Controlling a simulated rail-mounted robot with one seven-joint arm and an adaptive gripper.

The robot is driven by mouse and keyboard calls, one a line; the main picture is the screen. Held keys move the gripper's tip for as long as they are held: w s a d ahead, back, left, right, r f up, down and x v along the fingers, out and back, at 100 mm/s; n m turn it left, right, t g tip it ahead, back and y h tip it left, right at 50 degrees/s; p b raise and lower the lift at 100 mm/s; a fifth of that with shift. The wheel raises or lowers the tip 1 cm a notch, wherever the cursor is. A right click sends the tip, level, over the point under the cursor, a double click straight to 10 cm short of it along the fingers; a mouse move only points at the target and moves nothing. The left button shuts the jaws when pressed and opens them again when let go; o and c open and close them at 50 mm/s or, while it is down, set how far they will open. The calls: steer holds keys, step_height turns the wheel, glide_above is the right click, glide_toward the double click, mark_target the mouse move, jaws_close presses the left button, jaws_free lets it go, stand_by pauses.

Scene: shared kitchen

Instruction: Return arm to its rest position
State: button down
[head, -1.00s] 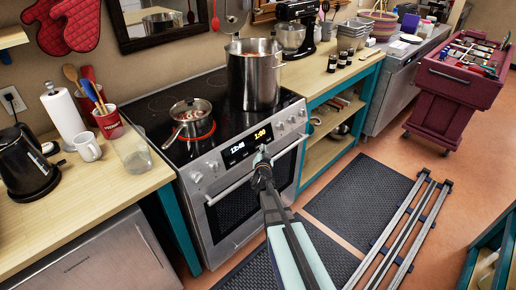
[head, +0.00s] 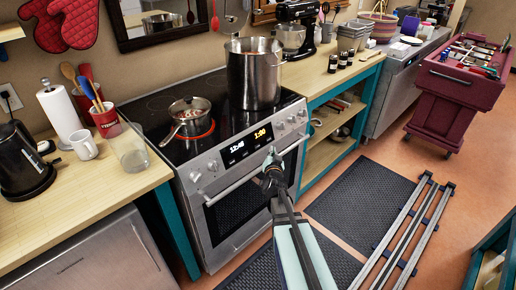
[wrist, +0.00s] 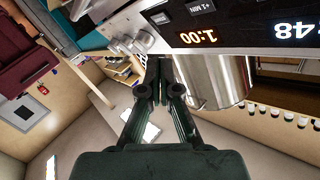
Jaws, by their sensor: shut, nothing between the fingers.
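My gripper (head: 272,157) is in front of the stove's control panel in the head view, with my arm reaching up from the bottom of the picture. In the wrist view my gripper (wrist: 161,62) is shut, its dark fingers together with nothing between them. The stove (head: 240,165) has a lit display, which also shows in the wrist view along the top. I cannot tell whether the fingertips touch the stove front.
A tall steel pot (head: 253,75) and a small pan (head: 190,117) stand on the stove; the burner under the pan glows red. Floor rails (head: 405,235) run at the right. A maroon cart (head: 460,85) stands at the back right. Dark mats (head: 358,205) cover the floor by the stove.

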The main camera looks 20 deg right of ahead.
stand_by(0.4)
steer(key=s+a+f+n+g+y, duration=0.4)
steer(key=s+a+f, duration=0.4)
steer(key=f, duration=0.5)
steer(key=s+a+f+n+g+y, duration=0.1)
steer(key=s+a+f+g+y, duration=0.2)
steer(key=s+a+f+g, duration=0.65)
steer(key=s+a+f+n+g, duration=0.1)
steer(key=s+a+f+g, duration=0.1)
steer(key=s, duration=1)
steer(key=s+a+f+n+g, duration=0.2)
steer(key=s+f+g, duration=0.2)
steer(key=s+f, duration=0.3)
steer(key=s+a+f+n+g, duration=0.1)
steer(key=s+f+g, duration=0.2)
steer(key=s, duration=1.5)
step_height(320, 180, down, 2)
steer(key=shift+a+f, duration=0.15)
steer(key=shift+a, duration=0.25)
